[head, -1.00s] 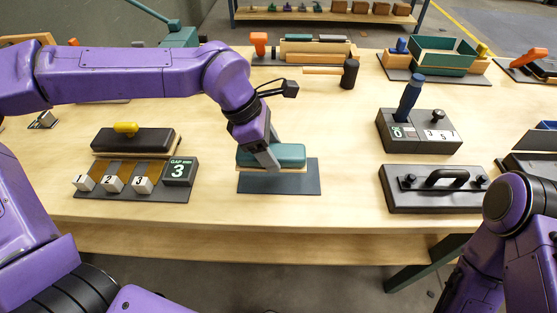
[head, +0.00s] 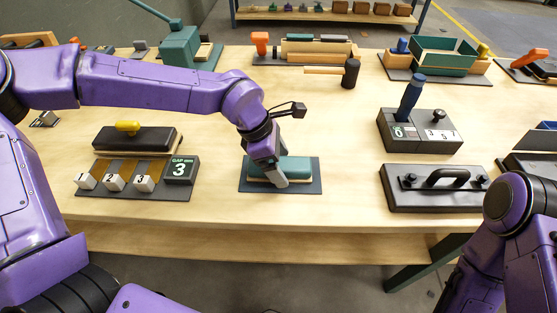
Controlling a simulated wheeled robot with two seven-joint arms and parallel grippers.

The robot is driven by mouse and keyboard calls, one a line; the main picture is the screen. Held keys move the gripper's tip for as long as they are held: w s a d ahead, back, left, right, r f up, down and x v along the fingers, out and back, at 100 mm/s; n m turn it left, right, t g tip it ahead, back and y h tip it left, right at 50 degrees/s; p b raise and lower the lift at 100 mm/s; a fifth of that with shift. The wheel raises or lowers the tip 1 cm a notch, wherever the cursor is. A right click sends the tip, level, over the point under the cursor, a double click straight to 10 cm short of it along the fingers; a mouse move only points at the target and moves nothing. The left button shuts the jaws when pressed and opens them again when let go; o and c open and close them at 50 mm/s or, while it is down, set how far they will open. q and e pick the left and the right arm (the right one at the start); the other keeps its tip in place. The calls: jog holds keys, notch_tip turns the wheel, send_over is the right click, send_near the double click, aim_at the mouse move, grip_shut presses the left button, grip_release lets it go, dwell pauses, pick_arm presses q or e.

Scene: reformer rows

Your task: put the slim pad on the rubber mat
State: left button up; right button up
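The slim pad (head: 296,168), a teal block on a pale wooden base, lies flat over the dark rubber mat (head: 308,188) at the table's front middle and looks to rest on it. My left gripper (head: 275,174) points down over the pad. One grey finger lies across the pad's near side, its tip at the base's lower edge. The other finger is hidden behind the pad, so I cannot tell whether the grip is closed on it. My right arm shows at the lower right, its gripper out of view.
Left of the mat is a gap-display board (head: 181,170) with numbered blocks and a black, yellow-handled pad (head: 133,138). On the right are a black handled plate (head: 436,188) and a box with a blue lever (head: 418,133). A mallet (head: 349,74) lies behind. Bare table surrounds the mat.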

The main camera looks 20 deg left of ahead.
pick_arm(q)
jog(key=v, duration=1.2)
jog(key=shift+r+p, duration=0.15)
jog(key=shift+p, duration=0.2)
